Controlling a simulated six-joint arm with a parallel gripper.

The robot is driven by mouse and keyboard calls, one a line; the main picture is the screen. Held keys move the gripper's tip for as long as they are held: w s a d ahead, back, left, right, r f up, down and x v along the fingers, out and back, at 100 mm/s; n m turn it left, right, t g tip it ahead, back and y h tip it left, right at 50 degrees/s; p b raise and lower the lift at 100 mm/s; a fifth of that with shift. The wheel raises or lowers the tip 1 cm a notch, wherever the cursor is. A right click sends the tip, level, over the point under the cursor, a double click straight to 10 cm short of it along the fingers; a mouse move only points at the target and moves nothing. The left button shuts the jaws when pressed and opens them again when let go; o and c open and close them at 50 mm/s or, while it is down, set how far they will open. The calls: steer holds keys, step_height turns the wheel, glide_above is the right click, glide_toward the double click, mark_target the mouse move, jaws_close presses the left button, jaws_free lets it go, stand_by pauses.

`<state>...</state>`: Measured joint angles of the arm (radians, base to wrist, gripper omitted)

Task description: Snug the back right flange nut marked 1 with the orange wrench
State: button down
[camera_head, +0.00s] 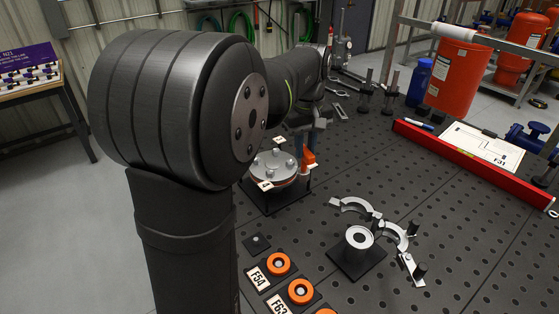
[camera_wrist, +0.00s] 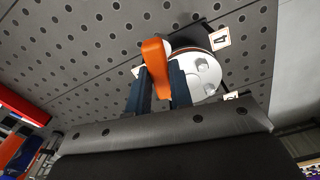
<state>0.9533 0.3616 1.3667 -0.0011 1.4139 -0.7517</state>
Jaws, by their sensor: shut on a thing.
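My gripper (camera_head: 305,146) is at the right side of the round flange (camera_head: 274,166), just above it. It is shut on the orange wrench (camera_head: 309,158). In the wrist view the wrench (camera_wrist: 154,62) stands between the two dark fingers of my gripper (camera_wrist: 160,82), beside the pale flange (camera_wrist: 203,76). Two bolt nuts (camera_wrist: 202,64) show on the flange there, with a tag reading 4 (camera_wrist: 220,38) at its far edge. A second tag (camera_wrist: 231,97) is partly covered. I cannot tell which nut is marked 1, or whether the wrench head touches a nut.
A pipe stand (camera_head: 357,256) with open clamp rings stands on the perforated table at the front right. Orange rings (camera_head: 279,264) on labelled plates lie at the front. A red bar (camera_head: 470,163) and a clipboard (camera_head: 482,146) lie at the right. Bare table lies right of the flange.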

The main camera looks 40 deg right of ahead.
steer(key=w+d+r+n, duration=0.2)
steer(key=w+n, duration=0.4)
steer(key=w, duration=0.2)
steer(key=shift+n, duration=0.4)
stand_by(0.5)
steer(key=n, duration=0.6)
stand_by(0.4)
steer(key=shift+f, duration=0.15)
stand_by(0.3)
steer(key=shift+f, duration=0.25)
steer(key=shift+f, duration=1.3)
stand_by(0.8)
